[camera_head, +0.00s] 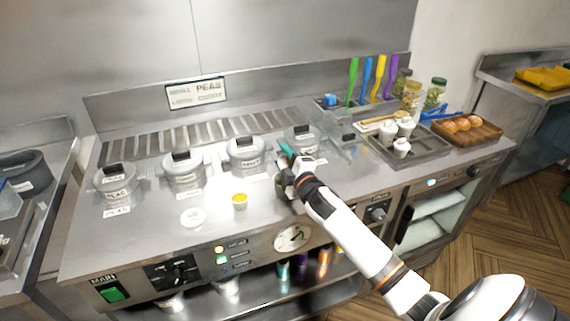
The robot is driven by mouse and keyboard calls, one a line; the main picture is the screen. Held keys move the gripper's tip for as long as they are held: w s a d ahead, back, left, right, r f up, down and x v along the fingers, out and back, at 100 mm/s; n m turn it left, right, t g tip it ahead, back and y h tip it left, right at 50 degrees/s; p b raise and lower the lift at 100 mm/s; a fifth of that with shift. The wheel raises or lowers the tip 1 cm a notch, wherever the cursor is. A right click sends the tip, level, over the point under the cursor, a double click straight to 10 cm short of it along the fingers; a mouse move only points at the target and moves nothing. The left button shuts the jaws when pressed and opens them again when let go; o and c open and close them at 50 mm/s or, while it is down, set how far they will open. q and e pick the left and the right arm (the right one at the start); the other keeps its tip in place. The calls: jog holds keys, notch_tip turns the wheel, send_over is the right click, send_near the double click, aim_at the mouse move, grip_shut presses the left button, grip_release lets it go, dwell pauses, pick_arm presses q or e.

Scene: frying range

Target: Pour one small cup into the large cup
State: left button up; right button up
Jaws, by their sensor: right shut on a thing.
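My right gripper (285,168) reaches over the range top, just left of the rightmost lidded pot. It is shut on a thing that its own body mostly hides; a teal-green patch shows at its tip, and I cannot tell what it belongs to. A small cup with yellow contents (240,202) stands upright on the steel top, left of the gripper and apart from it. Several small white cups (404,127) stand at the tray on the right. I cannot tell which vessel is the large cup. My left gripper is not in view.
Lidded steel pots (183,170) line the range, one labelled PEAS. A white round lid or dish (192,218) lies in front. A grey tray (432,151), a wooden tray of round brown food (488,131) and colored utensils (353,82) crowd the right.

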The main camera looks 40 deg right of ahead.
jog(key=shift+s+a+f+n+t+b, duration=0.15)
jog(key=shift+n+t+b, duration=0.15)
jog(key=shift+n+b, duration=0.55)
jog(key=shift+w+a+n+t+b, duration=0.1)
jog(key=shift+n+t+b, duration=0.2)
jog(key=shift+n+b, duration=0.5)
jog(key=shift+a+n+t+b, duration=0.15)
jog(key=shift+n+t+b, duration=0.25)
jog(key=shift+n+b, duration=0.35)
jog(key=shift+s+r, duration=0.1)
jog(key=shift+r, duration=0.1)
